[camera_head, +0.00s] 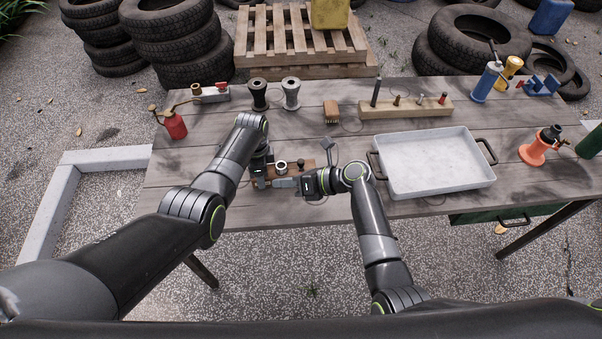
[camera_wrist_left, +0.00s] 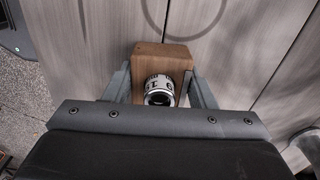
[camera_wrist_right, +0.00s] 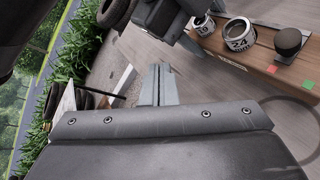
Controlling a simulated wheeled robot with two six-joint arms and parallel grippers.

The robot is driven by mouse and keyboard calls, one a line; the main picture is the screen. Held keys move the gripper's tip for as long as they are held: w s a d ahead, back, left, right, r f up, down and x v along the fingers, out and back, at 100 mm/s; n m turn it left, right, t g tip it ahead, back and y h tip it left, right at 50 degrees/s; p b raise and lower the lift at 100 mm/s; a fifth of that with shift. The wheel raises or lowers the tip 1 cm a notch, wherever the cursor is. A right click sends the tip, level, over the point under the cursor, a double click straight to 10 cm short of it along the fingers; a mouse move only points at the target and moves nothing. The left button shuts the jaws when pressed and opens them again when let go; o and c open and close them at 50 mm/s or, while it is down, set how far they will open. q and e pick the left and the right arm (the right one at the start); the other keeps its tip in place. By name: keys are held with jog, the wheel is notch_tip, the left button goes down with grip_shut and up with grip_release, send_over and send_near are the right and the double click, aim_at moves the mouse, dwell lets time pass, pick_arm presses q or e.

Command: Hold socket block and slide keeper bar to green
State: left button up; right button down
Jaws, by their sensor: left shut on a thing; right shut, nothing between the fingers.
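The wooden socket block (camera_head: 268,180) lies near the table's front edge. In the left wrist view the block (camera_wrist_left: 160,52) sits between the fingers of my left gripper (camera_wrist_left: 160,88), which is shut on it; a silver socket (camera_wrist_left: 159,90) stands on its end. The keeper bar is hard to make out. My right gripper (camera_wrist_right: 158,88) is shut and empty, beside the block and apart from the knob.
A white tray (camera_head: 434,187) stands right of my right arm. A red oil can (camera_head: 174,125) and two spools (camera_head: 290,94) are at the back left. The table between brush and block is mostly clear.

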aim_at(301, 164)
jog(key=s+d+f+m+t, duration=0.1)
jog(key=d+m+t, duration=0.1)
jog(key=m, duration=0.3)
jog(key=s+d+f+m+t+h, duration=0.1)
jog(key=s+d+f+m+t, duration=0.1)
jog(key=m+t, duration=0.3)
jog(key=s+d+f+m+t+h, duration=0.1)
jog(key=s+d+f+m+t, duration=0.1)
jog(key=d+m+t, duration=0.2)
jog(key=shift+s+f+m, duration=0.15)
jog(key=shift+f+m, duration=0.05)
jog(key=shift+m, duration=1.4)
jog(key=x, duration=0.9)
jog(key=shift+w+a, duration=0.1)
jog(key=shift+w, duration=0.1)
jog(key=w, duration=0.1)
jog(key=w+d, duration=0.1)
jog(key=shift+w+d, duration=0.25)
jog(key=shift+w, duration=0.15)
jog(key=shift+w+d, duration=0.4)
